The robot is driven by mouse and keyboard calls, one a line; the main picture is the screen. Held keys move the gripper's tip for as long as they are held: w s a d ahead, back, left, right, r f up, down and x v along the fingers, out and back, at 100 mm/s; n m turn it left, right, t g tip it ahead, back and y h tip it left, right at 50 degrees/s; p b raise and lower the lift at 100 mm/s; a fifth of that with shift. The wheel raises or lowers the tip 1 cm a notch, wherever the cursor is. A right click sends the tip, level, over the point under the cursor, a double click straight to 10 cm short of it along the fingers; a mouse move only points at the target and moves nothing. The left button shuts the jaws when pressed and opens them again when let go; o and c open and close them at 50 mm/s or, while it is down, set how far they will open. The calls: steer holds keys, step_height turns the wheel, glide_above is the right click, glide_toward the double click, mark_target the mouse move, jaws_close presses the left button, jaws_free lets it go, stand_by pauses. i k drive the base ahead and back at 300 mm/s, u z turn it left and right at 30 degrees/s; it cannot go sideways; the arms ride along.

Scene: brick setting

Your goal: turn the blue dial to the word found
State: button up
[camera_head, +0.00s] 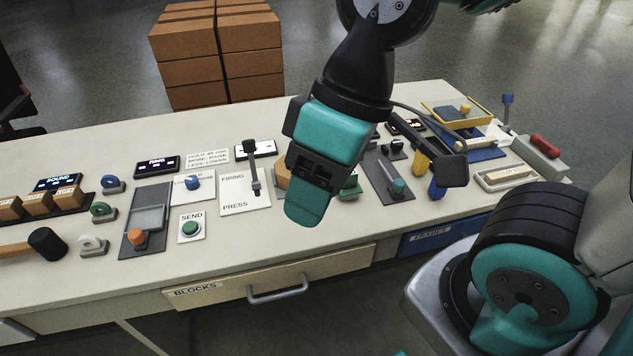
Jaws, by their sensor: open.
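The blue dial (193,183) is a small knob on a white plate, left of centre on the bench. The plate's small words and the dial's setting are too small to read. A dark display (58,183) at the far left shows a lit word, blurred, and another display (157,167) stands behind the dial. My gripper (440,174) hangs over the bench, well to the right of the dial, touching nothing that I can see. Its jaws are open and empty; my teal wrist partly hides them and some controls.
A FIRING/PRESS lever (253,165) stands upright right of the dial. A green SEND button (190,229) and an orange-knobbed slider (137,238) are in front. Wooden blocks (38,202) sit at left. A BLOCKS drawer (270,285) is below; cardboard boxes (217,60) stand behind.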

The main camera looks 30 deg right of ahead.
mark_target(192, 183)
steer(key=k, duration=0.55)
steer(key=u, duration=0.75)
steer(key=i, duration=1.1)
steer(key=z, duration=0.7)
